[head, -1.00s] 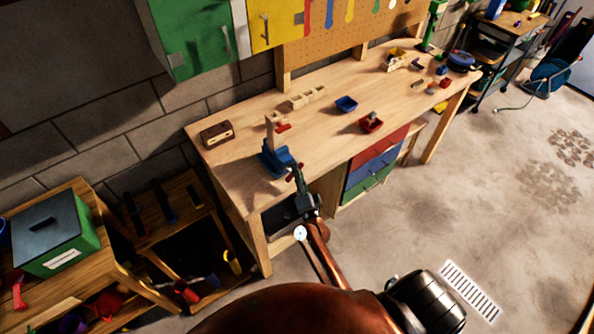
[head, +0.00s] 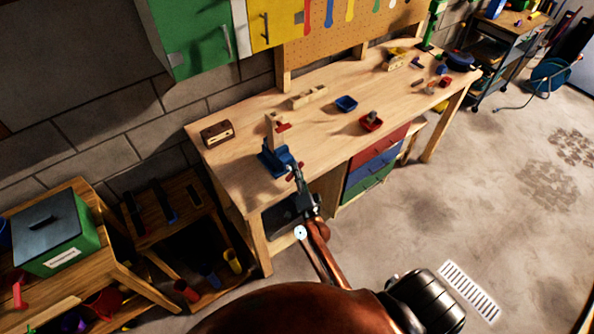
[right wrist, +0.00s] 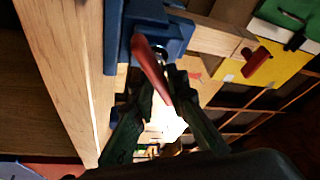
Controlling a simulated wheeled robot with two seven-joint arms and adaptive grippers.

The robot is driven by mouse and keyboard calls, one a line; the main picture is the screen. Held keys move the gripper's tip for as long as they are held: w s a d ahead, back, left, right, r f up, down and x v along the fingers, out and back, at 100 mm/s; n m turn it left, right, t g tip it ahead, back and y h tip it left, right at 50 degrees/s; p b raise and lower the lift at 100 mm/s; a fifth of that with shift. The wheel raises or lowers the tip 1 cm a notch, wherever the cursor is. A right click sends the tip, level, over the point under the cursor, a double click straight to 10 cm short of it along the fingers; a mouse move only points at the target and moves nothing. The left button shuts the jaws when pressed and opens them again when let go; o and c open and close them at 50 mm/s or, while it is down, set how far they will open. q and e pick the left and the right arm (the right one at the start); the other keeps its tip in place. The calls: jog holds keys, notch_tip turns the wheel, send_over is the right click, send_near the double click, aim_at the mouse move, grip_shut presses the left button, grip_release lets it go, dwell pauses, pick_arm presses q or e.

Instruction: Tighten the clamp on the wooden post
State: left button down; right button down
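A blue clamp (head: 270,158) is fixed at the front edge of the workbench, near its left end. An upright wooden post (head: 273,132) stands at its jaws, with a small red piece (head: 283,126) on its side. The clamp's red handle bar (right wrist: 150,68) crosses its screw in the right wrist view. My right gripper (head: 297,177) is at this handle. Its two dark fingers (right wrist: 162,88) lie on either side of the bar; I cannot tell whether both touch it. In the right wrist view the post (right wrist: 215,38) runs rightward from the blue clamp (right wrist: 175,30). My left gripper is not in view.
The workbench (head: 235,180) also holds a brown wooden block (head: 217,133), a pale holed block (head: 309,96), a blue bin (head: 346,104) and a red bin (head: 371,122). Coloured drawers (head: 372,165) sit below. Low wooden shelves stand left; the floor on the right is open.

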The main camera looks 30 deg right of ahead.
jog(key=c, duration=2.1)
grip_release()
jog(key=shift+s+f, duration=0.2)
jog(key=shift+f, duration=0.1)
jog(key=shift+o, duration=0.6)
jog(key=shift+r, duration=0.1)
jog(key=shift+w+r, duration=0.1)
jog(key=shift+s+f, duration=0.35)
jog(key=shift+s, duration=0.3)
jog(key=v, duration=0.7)
jog(key=shift+s+f+b, duration=0.25)
jog(key=shift+f+b, duration=0.05)
jog(key=shift+b, duration=0.05)
jog(key=shift+d, duration=0.15)
jog(key=v, duration=1.2)
